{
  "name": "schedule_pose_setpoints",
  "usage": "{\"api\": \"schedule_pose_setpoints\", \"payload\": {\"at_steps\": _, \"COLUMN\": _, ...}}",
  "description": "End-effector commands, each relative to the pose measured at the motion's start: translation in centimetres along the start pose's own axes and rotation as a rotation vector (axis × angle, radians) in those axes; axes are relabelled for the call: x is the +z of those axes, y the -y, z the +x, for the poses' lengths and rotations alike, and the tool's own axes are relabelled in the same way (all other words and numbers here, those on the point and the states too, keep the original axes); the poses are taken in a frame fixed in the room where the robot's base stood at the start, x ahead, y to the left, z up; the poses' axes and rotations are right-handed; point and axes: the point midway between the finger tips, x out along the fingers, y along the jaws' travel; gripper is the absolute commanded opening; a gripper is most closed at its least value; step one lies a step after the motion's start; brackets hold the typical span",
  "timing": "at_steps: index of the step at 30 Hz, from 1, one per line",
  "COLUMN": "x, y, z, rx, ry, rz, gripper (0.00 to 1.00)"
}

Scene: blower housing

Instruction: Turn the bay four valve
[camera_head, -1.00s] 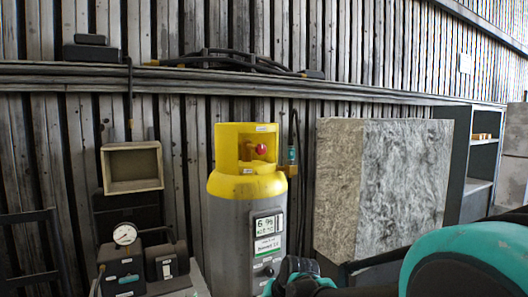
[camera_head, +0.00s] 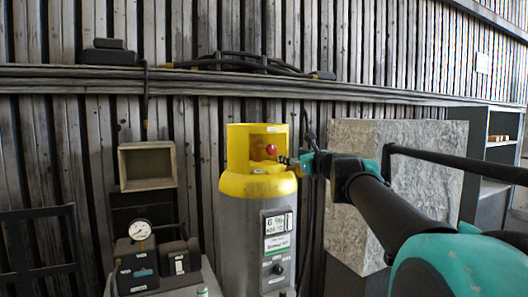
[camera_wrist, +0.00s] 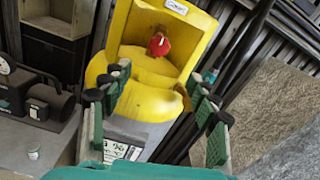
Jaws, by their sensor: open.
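A grey cylinder (camera_head: 240,225) with a yellow collar (camera_head: 240,180) stands upright against the wall. A red valve knob (camera_head: 271,149) sits in the collar's window; it also shows in the wrist view (camera_wrist: 158,44). A small label is above the window, too small to read for a bay number. My gripper (camera_head: 290,162) is just right of the collar in the head view. In the wrist view my gripper (camera_wrist: 160,95) is open and empty, its fingers on either side of the view, with the red knob beyond and between them. It does not touch the knob.
A gauge unit (camera_head: 140,232) and an open box (camera_head: 147,165) are left of the cylinder. A dark hose (camera_head: 303,130) hangs right of the collar. A large stone-like block (camera_head: 350,135) stands to the right, behind my arm. Cables (camera_head: 255,64) lie on the ledge above.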

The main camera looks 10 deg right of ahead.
Motion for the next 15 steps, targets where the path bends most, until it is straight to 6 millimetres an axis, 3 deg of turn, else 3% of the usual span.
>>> {"api": "schedule_pose_setpoints", "payload": {"at_steps": 15, "x": 0.0, "y": -0.2, "z": 9.1, "rx": 0.004, "ry": 0.000, "rz": -0.004, "gripper": 0.60}}
